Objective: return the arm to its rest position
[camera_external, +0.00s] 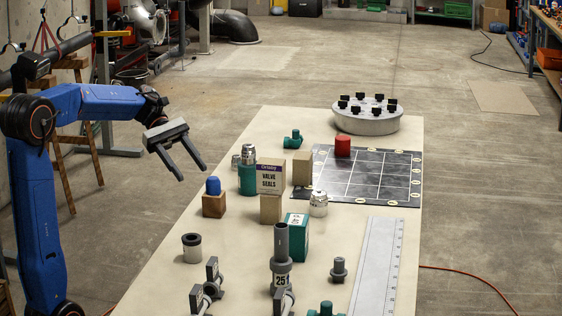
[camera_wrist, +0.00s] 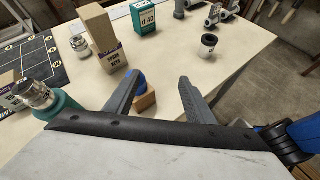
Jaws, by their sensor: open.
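My blue arm (camera_external: 98,100) stands at the left in the external view, with its upper link raised and its forearm reaching right. My gripper (camera_external: 190,173) is open and empty, held in the air by the left edge of the table (camera_external: 150,275). In the wrist view my gripper (camera_wrist: 160,85) shows its two fingers spread. A wooden block with a blue top (camera_wrist: 144,92) shows between and beyond them, and I see no contact. In the external view this block (camera_external: 214,205) stands on the table below and right of the fingers.
A black grid mat (camera_external: 370,190) with a red cylinder (camera_external: 342,146) and a round grey flange (camera_external: 367,122) lie farther back. Floor left of the table is open.

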